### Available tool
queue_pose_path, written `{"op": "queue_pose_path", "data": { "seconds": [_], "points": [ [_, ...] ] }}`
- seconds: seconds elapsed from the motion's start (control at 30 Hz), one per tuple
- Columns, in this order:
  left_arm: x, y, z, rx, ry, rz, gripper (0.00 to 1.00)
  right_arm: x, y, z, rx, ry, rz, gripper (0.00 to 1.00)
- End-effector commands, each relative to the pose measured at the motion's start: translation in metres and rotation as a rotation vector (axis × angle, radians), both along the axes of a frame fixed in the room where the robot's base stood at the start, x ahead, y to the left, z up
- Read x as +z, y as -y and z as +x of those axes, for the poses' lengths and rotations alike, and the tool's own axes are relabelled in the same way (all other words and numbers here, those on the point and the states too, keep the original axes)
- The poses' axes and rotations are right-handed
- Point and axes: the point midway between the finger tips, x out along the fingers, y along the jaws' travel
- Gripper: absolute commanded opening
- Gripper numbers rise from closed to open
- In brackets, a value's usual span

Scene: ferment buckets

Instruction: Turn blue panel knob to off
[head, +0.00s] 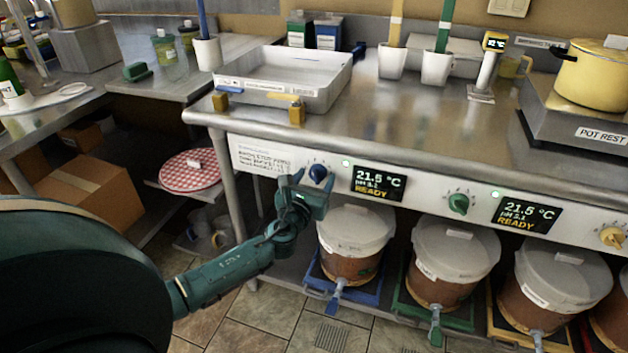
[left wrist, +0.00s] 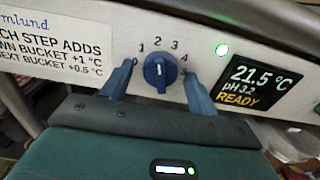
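The blue panel knob (head: 318,172) is on the white front panel, left of the first display. In the left wrist view the blue knob (left wrist: 159,73) has a white mark pointing roughly up, near the 2 on its printed scale. My left gripper (head: 311,186) is at the panel just below the knob. In the left wrist view its two blue fingers (left wrist: 160,80) are spread, one on each side of the knob, with gaps visible. Whether the fingertips reach past the knob's face is unclear. My right gripper is not in view.
The display (head: 378,184) beside the knob reads 21.5 °C, pH and READY, with a green light lit. A green knob (head: 458,203) and a yellow knob (head: 612,237) are farther right. Lidded buckets (head: 355,235) stand below the panel. A tray (head: 335,88) sits on the counter above.

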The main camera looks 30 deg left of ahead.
Motion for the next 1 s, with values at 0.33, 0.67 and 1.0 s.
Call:
{"op": "queue_pose_path", "data": {
  "seconds": [0.33, 0.67, 1.0],
  "points": [
    [-0.0001, 0.0002, -0.0004, 0.000, 0.000, -0.001, 0.31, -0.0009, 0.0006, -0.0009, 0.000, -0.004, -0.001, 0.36],
    [-0.0003, 0.0002, -0.0005, 0.000, 0.001, -0.006, 0.16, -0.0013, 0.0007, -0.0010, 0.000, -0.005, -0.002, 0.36],
    [-0.0016, 0.0008, -0.0006, 0.001, 0.031, -0.132, 0.16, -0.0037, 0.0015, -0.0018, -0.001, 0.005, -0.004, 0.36]
  ]
}}
